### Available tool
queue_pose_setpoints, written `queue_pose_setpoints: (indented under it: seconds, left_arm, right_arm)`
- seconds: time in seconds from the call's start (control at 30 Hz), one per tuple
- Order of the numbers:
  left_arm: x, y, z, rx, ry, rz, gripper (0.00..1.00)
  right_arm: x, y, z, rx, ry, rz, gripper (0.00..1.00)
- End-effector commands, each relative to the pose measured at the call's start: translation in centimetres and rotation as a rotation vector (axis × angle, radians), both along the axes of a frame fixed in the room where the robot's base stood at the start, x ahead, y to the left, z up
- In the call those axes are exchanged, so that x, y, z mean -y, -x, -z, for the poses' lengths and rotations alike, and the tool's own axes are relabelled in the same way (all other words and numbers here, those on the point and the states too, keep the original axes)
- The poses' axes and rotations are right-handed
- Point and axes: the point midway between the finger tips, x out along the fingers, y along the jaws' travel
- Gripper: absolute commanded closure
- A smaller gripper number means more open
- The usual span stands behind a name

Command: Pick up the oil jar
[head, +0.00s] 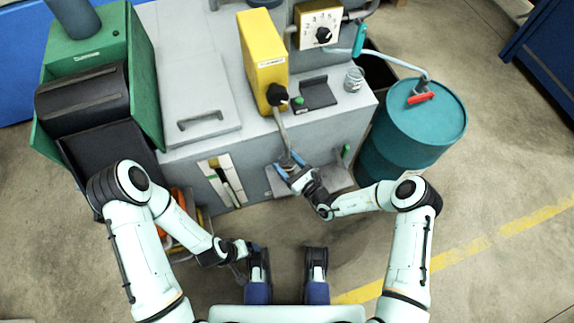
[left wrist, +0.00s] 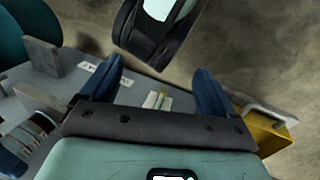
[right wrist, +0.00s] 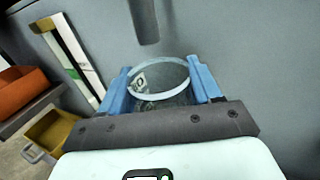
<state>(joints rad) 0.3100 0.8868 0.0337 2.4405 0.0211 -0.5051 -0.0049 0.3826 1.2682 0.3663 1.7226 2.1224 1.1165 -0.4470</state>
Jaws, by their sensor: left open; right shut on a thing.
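My right gripper (right wrist: 160,85) is shut on a clear glass jar (right wrist: 165,98) with a pale rim and a small label. The jar is roughly upright between the blue fingertips, beneath a grey spout (right wrist: 145,22). In the head view my right gripper (head: 285,168) is in front of the grey machine, below the spout of the yellow unit (head: 264,55); the jar is mostly hidden there. A second small glass jar (head: 354,79) stands on the machine top at the right. My left gripper (left wrist: 157,88) is open with nothing between its fingers, low at the left of the head view.
A teal drum (head: 410,135) with a red-handled tap stands right of the grey machine (head: 225,150). A green machine (head: 95,60) with dark bins is at the left. A dial box (head: 318,28) sits at the back. Open floor (head: 480,240) lies to the right.

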Motion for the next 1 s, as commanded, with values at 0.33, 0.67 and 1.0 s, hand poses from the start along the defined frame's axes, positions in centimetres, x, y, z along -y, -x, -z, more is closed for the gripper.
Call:
queue_pose_setpoints:
  seconds: [0.33, 0.67, 1.0]
  left_arm:
    - [0.8, 1.6, -1.5, -0.044, 0.021, 0.019, 0.11]
    - [1.7, 3.6, -3.0, -0.097, 0.046, 0.040, 0.11]
    - [1.9, 4.4, -3.7, -0.119, 0.055, 0.049, 0.11]
  right_arm:
    - [1.7, 1.8, -1.5, -0.002, 0.001, 0.002, 0.86]
    - [6.7, 7.7, -1.5, -0.002, 0.001, 0.003, 0.86]
    - [10.9, 12.7, -1.5, 0.000, 0.000, 0.002, 0.86]
